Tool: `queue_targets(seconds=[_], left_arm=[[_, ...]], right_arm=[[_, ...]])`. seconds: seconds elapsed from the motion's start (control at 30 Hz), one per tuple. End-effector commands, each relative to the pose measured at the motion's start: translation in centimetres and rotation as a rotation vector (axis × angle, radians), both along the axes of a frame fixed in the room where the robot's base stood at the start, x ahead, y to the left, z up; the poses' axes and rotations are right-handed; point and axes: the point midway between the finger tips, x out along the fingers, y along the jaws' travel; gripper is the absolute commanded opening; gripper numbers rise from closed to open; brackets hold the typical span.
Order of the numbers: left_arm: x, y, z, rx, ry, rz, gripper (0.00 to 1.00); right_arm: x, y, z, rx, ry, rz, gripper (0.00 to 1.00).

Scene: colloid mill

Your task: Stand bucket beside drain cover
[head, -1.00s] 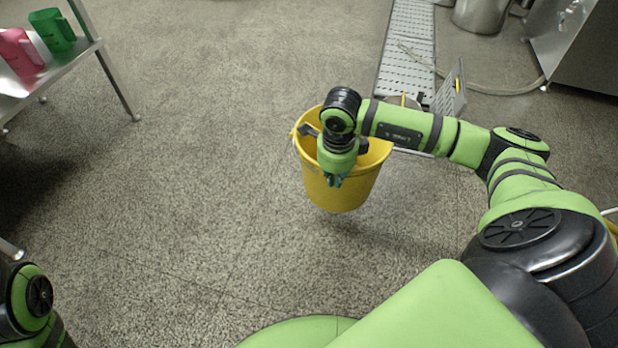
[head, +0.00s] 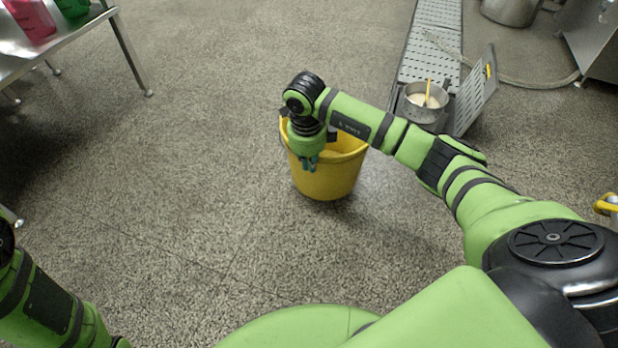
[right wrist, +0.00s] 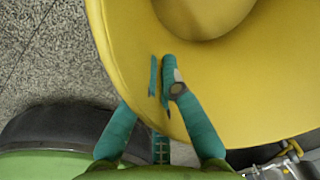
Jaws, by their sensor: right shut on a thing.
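The yellow bucket (head: 333,178) is upright in the middle of the head view, its rim partly hidden by my right arm. My right gripper (head: 308,163) points down at the bucket's near left side and is shut on its rim. In the right wrist view the teal fingers (right wrist: 165,80) lie against the yellow bucket wall (right wrist: 230,80). A slotted metal drain cover (head: 432,45) runs along the floor at the upper right, apart from the bucket. I cannot tell whether the bucket's base touches the floor. My left gripper is out of view.
A metal pot (head: 424,112) with a yellow-handled tool stands at the drain's near end, beside a tilted perforated panel (head: 478,92). A hose (head: 530,83) crosses the floor behind. A metal table (head: 75,45) with pink and green jugs stands at left. The floor left of the bucket is clear.

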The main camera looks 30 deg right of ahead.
Motion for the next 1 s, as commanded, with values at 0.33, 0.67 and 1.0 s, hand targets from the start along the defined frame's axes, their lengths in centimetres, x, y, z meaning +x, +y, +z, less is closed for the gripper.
queue_targets(seconds=[0.33, 0.67, 1.0], left_arm=[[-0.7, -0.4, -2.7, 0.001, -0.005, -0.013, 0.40], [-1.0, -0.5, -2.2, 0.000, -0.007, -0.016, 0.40], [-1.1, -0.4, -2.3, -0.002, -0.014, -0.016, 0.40]], right_arm=[[0.1, 0.1, -4.0, 0.000, -0.001, 0.000, 0.00], [0.2, 0.0, -3.9, -0.001, -0.003, 0.000, 0.00], [0.1, 0.0, -4.3, 0.000, 0.000, 0.000, 0.31]])
